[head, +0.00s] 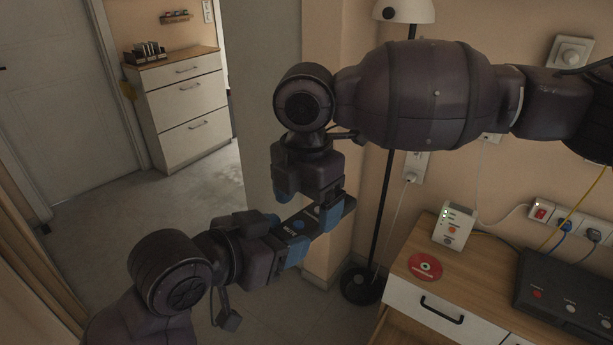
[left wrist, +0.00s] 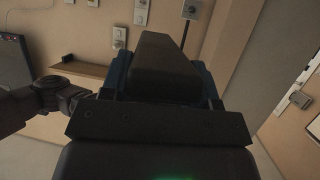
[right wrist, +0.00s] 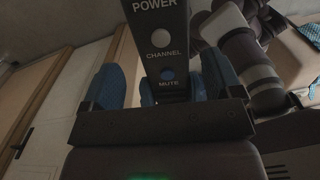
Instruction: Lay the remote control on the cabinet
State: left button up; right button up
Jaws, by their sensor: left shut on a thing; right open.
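The remote control (head: 346,206) is a long dark bar held in the air between my two grippers. In the right wrist view the remote (right wrist: 160,38) shows the labels POWER, CHANNEL and MUTE with a grey and a blue button. My left gripper (head: 290,246) is shut on it from below. In the left wrist view its dark body (left wrist: 166,68) stands up between the blue fingers. My right gripper (head: 308,205) is open, its blue fingers on either side of the remote. A white-fronted cabinet (head: 186,103) with a wooden top stands at the back left, away from both grippers.
On that cabinet's top are a dark rack (head: 146,53) and small items. At right, a wooden-topped drawer unit (head: 405,262) holds a red disc (head: 425,266), a white device (head: 455,229) and a black box (head: 565,290). A lamp pole (head: 385,215) stands behind my grippers.

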jog(key=shift+f, duration=1.3)
jog(key=c, duration=0.9)
pick_arm(q)
jog(key=o, duration=0.6)
pick_arm(e)
jog(key=shift+c, duration=1.2)
pick_arm(q)
jog(key=o, duration=0.5)
jog(key=shift+o, duration=0.2)
